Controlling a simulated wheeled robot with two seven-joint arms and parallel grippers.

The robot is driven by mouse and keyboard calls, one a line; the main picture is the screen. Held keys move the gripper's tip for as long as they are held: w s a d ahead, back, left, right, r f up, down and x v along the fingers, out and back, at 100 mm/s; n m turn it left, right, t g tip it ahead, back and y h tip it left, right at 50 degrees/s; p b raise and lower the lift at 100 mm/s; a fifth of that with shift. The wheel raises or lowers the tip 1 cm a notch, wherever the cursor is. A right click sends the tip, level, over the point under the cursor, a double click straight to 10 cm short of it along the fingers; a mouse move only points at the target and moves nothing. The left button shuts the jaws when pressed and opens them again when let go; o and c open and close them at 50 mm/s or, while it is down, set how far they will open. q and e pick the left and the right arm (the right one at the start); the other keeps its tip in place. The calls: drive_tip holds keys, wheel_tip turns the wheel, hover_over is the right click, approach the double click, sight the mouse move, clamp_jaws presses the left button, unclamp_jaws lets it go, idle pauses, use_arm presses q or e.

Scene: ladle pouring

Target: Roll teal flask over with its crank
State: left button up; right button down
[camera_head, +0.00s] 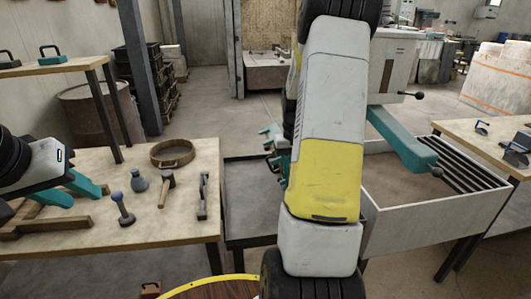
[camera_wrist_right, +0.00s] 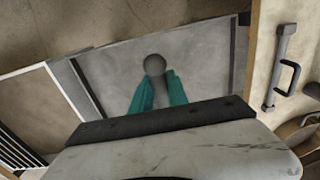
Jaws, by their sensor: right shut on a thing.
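A teal body (camera_head: 400,138) extends from behind my right arm over the grey bin, with a small dark knob (camera_head: 437,172) at its near end. My arm hides the rest, so I cannot tell whether it is the flask. In the right wrist view, my right gripper (camera_wrist_right: 157,84) is shut on a grey ball-ended handle (camera_wrist_right: 155,64). Whether this handle is the crank is unclear. In the head view my right arm hides that grip. My left gripper (camera_head: 80,190) has its teal fingers apart, over the left table near a wooden bar, with nothing seen between them.
The left table (camera_head: 105,231) carries a round ring (camera_head: 172,153), a mallet (camera_head: 166,188), a handled bar (camera_head: 202,197) and small knobbed tools. A grey bin (camera_head: 412,232) with dark slats stands right of my arm. A dark-rimmed tray (camera_head: 251,241) lies between table and bin.

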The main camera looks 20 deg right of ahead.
drive_tip(key=shift+s+d, duration=1.05)
drive_tip(key=shift+d, duration=3.1)
drive_tip(key=s+d+f, duration=0.1)
drive_tip(key=d+f, duration=0.3)
drive_tip(key=f, duration=0.4)
drive_tip(key=shift+f, duration=0.25)
drive_tip(key=c, duration=1.1)
unclamp_jaws()
drive_tip(key=shift+o, duration=0.5)
